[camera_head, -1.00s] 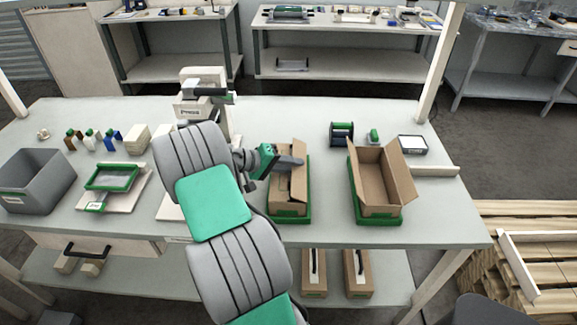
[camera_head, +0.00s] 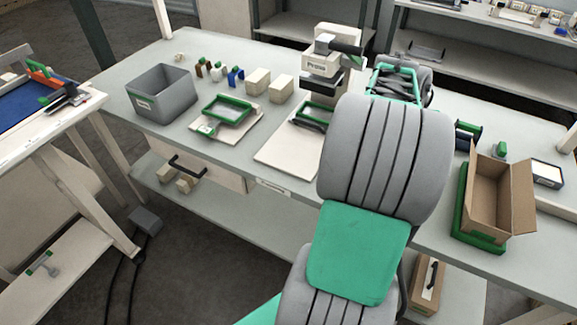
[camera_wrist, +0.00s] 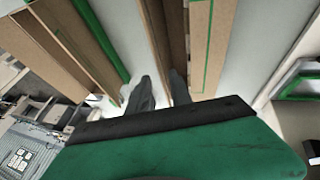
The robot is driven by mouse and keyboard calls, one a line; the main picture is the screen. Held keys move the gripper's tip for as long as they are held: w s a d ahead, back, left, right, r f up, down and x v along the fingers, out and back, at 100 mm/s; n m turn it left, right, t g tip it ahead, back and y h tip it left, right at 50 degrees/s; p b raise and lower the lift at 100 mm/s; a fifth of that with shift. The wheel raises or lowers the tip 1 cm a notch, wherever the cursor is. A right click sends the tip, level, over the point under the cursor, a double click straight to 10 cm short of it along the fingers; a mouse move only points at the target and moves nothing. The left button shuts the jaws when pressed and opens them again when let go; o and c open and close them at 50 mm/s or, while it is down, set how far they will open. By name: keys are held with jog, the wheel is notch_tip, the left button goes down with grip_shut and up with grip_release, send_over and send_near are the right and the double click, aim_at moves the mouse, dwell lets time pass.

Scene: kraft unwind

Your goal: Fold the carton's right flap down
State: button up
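An open brown carton (camera_head: 492,200) stands on a green tray (camera_head: 462,215) at the right of the head view, with its flaps raised. The second carton is not visible in the head view, where my arm covers the middle of the bench. In the wrist view, my gripper (camera_wrist: 161,91) has its two grey fingers apart, with a pale gap between them. Brown cardboard panels (camera_wrist: 88,45) run along the left, beside a green edge. Another panel with a green line (camera_wrist: 208,45) stands to the right. I cannot tell whether the fingers touch any cardboard.
A press (camera_head: 333,65) stands behind a pale board left of my arm. A grey bin (camera_head: 162,95), a green-framed screen (camera_head: 227,108) and several small blocks are farther left. A dark-framed box (camera_head: 547,173) lies right of the carton. A floor gap separates the left table.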

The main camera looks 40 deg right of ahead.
jog(key=w+a+v, duration=0.1)
jog(key=v, duration=0.5)
jog(key=w+a+f+n+t+y, duration=0.1)
jog(key=w+a, duration=0.3)
jog(key=a, duration=0.5)
jog(key=w+a+f+n+t+y+b, duration=0.1)
jog(key=w+a+n, duration=0.3)
jog(key=a, duration=0.5)
jog(key=w+a+f+n+t+y+b, duration=0.1)
jog(key=w+a+f+n, duration=0.1)
jog(key=a, duration=0.8)
jog(key=w+f, duration=0.1)
jog(key=w, duration=0.1)
jog(key=shift+w+f+n+t, duration=0.3)
jog(key=shift+n+t, duration=0.1)
